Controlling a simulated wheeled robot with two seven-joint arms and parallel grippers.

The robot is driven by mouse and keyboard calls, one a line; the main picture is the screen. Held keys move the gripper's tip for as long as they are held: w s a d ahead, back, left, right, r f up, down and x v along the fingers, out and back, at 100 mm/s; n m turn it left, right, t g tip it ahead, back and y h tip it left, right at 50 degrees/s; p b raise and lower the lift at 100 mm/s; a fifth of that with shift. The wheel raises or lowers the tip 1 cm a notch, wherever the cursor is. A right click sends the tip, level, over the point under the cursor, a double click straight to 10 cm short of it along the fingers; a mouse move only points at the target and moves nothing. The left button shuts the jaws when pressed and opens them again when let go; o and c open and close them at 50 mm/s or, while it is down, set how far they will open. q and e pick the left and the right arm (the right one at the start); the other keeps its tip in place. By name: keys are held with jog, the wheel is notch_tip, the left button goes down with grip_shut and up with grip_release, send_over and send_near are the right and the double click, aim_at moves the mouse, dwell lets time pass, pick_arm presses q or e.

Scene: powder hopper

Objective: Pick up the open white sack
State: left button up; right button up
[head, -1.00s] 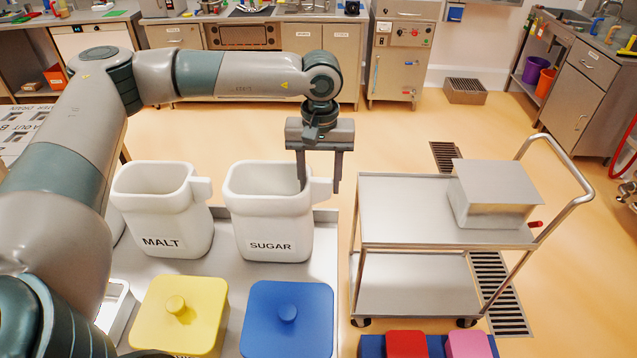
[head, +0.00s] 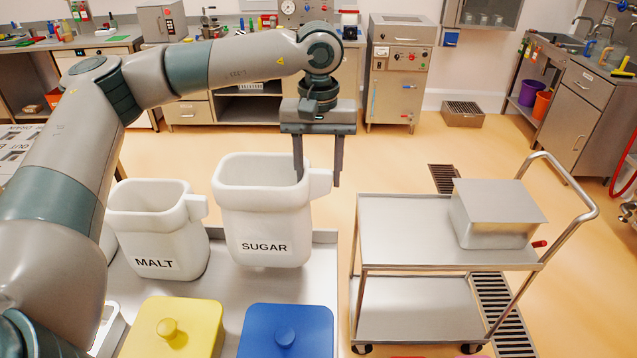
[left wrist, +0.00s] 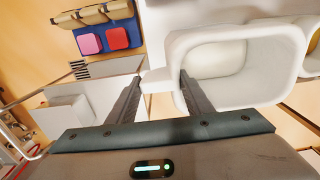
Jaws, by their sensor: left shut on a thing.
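The open white sack labelled SUGAR (head: 262,222) hangs from my left gripper (head: 318,182), a little above the steel table. Its mouth faces up, and it leans slightly. The fingers close on the sack's side tab (head: 320,183), one on each side. In the left wrist view my left gripper (left wrist: 158,82) also straddles the tab, with the sack's open mouth and pale inside (left wrist: 215,60) at the right. A second open white sack labelled MALT (head: 157,232) stands on the table to the left. My right gripper is out of view.
A yellow lidded bin (head: 172,330) and a blue lidded bin (head: 286,333) stand in front. A steel trolley (head: 400,238) is at the right, carrying a steel box (head: 497,213); its left top is clear. Red (left wrist: 116,38) and pink (left wrist: 89,44) blocks show in the left wrist view.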

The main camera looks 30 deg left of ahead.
pick_arm(q)
jog(key=shift+r+b, duration=0.3)
jog(key=shift+r, duration=1.1)
